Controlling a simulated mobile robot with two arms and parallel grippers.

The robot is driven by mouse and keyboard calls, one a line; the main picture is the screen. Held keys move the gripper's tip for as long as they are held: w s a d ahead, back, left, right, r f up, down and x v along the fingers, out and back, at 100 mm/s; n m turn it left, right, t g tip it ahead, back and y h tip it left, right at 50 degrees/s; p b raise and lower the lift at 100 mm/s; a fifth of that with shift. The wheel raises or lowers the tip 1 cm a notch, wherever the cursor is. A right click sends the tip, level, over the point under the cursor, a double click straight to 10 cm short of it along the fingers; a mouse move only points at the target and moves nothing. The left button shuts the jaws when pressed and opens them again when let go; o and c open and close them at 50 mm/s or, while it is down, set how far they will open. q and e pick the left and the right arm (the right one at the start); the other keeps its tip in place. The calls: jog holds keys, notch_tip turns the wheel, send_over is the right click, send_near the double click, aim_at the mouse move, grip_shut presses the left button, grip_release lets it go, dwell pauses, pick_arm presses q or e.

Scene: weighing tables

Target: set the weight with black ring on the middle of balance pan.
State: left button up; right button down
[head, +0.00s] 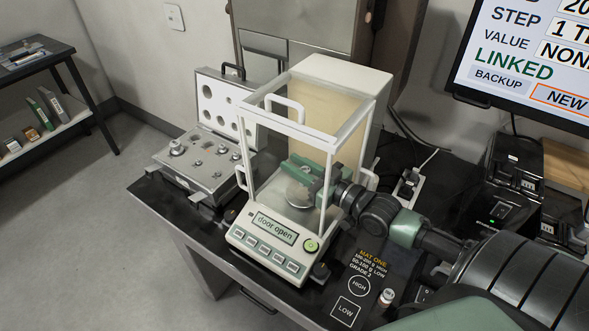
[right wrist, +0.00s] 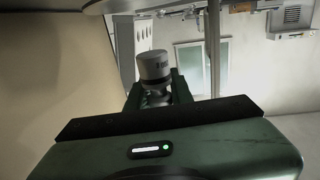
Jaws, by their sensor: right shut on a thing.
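The balance (head: 262,238) stands on the black table with its display reading "door open". My right arm reaches in from the right side, and my right gripper (head: 308,178) is inside the glass chamber. The gripper is shut on a grey metal weight (right wrist: 155,66), which shows between the fingers in the right wrist view. In the head view I cannot tell whether the weight touches the pan. My left gripper is not in view.
An open weight case (head: 195,165) with several weights stands left of the balance. A monitor (head: 530,60) hangs at the right.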

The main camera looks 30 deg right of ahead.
jog(key=shift+f, duration=0.65)
jog(key=shift+w+a+f, duration=0.1)
jog(key=shift+w+f, duration=0.1)
jog(key=shift+f, duration=0.1)
jog(key=shift+f, duration=0.1)
jog(key=shift+f, duration=0.5)
jog(key=c, duration=1.3)
grip_release()
jog(key=shift+o, duration=0.2)
